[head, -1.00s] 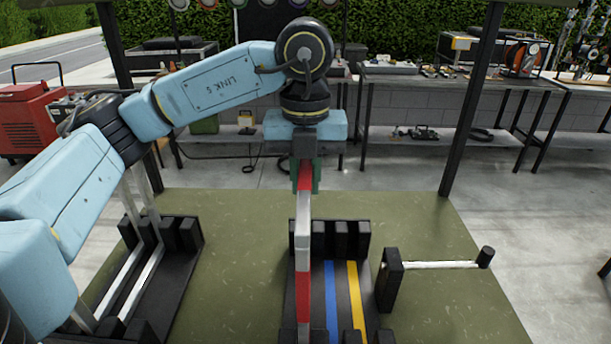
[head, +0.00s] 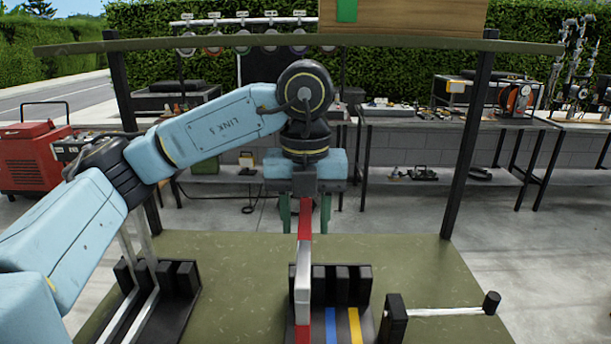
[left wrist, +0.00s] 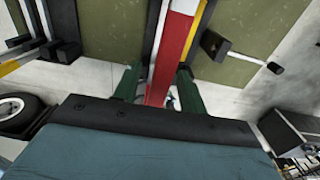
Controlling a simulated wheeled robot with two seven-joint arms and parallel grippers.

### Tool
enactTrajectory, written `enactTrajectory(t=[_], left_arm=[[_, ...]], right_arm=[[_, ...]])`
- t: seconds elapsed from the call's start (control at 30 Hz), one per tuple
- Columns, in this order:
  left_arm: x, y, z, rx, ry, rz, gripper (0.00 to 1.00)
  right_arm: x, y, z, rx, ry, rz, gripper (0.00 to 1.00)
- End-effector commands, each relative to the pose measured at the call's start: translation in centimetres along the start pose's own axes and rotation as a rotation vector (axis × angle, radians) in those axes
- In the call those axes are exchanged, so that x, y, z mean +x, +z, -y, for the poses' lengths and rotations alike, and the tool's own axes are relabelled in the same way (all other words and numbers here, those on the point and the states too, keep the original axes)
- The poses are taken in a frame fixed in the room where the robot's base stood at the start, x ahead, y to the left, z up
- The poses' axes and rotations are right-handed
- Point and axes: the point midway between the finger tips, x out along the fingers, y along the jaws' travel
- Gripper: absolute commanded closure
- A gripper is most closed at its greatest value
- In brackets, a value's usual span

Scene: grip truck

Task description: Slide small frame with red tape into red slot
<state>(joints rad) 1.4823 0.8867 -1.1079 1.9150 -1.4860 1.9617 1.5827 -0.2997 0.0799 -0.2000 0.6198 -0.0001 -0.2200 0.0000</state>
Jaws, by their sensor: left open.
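The small frame with red tape (head: 303,255) is red and white and stands edge-on to the head view. It is at the left side of the black slotted rack (head: 366,300), left of the blue slot stripe (head: 331,325) and the yellow slot stripe (head: 354,325). The red slot stripe is hidden, so its seating depth cannot be told. My left gripper (head: 305,214) is open at the frame's far end, one green finger on each side with gaps. The left wrist view shows the frame's red end (left wrist: 170,60) between the open fingers (left wrist: 157,88). My right gripper is out of view.
Another black rack (head: 180,285) holds pale frames at the left. A black block with a pale bar (head: 445,311) stands right of the slotted rack. Dark posts (head: 467,140) rise at the platform's far corners. Green deck (head: 240,270) lies bare between the racks.

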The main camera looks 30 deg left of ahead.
Motion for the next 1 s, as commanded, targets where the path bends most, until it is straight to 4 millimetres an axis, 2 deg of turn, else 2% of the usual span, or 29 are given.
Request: enactTrajectory(t=[0.2, 0.4, 0.5, 0.7, 1.0], left_arm=[[-5.3, 0.0, 0.0, 0.000, -0.004, 0.006, 0.58], [-9.1, 0.0, 0.0, -0.001, -0.004, 0.006, 0.58], [-10.4, 0.0, 0.0, 0.000, -0.003, 0.004, 0.58], [-11.7, 0.0, 0.0, 0.001, -0.002, 0.002, 0.58], [-11.7, 0.0, 0.0, 0.001, -0.002, 0.002, 0.58]], right_arm=[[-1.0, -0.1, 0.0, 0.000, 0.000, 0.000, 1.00], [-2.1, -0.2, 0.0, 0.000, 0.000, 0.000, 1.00], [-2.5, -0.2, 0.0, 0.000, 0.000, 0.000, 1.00], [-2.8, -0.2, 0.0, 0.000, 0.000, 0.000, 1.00], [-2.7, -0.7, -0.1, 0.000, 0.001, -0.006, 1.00]])
